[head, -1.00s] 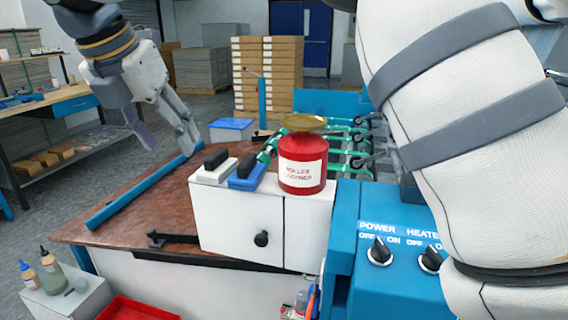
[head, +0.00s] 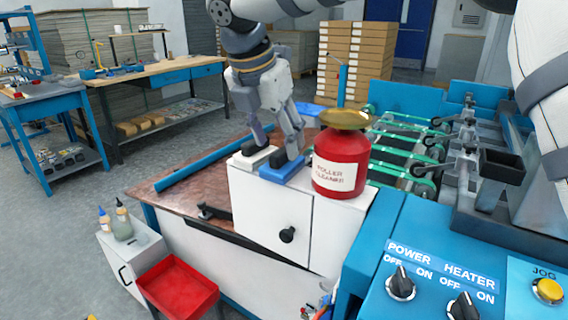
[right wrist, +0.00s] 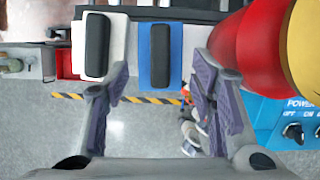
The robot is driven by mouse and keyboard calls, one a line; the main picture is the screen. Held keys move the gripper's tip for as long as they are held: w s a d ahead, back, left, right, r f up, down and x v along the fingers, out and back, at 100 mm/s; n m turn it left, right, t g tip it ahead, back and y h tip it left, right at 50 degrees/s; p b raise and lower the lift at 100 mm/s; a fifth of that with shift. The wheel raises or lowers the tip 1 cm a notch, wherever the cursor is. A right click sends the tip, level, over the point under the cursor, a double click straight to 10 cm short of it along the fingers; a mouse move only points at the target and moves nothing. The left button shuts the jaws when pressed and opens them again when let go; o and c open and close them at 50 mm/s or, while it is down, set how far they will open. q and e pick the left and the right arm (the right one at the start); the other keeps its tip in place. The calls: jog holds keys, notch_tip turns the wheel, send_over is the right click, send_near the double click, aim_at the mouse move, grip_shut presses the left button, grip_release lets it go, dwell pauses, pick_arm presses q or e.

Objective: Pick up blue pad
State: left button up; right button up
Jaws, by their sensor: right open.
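The blue pad (head: 287,173) with a black grip on top lies on the white cabinet (head: 268,208), between a white pad (head: 246,163) and a red roller cleaner can (head: 340,166). My right gripper (head: 276,150) is open and points down over the blue pad, partly covering it in the head view. In the right wrist view the blue pad (right wrist: 175,62) lies between the two spread fingers (right wrist: 161,75). The left finger overlaps the edge of the white pad (right wrist: 117,40). I cannot tell whether the fingers touch anything. My left gripper is not in view.
The red can (right wrist: 236,42) stands close beside the right finger. A blue bar (head: 200,163) lies on the brown tabletop (head: 180,199). A red tray (head: 178,287) is lower left. A blue control panel (head: 440,265) with knobs is at the right.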

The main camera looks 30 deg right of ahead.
aim_at(283, 150)
jog(key=x, duration=0.4)
jog(key=shift+w+d, duration=0.2)
jog(key=shift+d, duration=0.1)
jog(key=c, duration=0.8)
notch_tip(283, 150, up, 10)
jog(key=shift+r+b, duration=0.1)
jog(key=shift+b, duration=0.2)
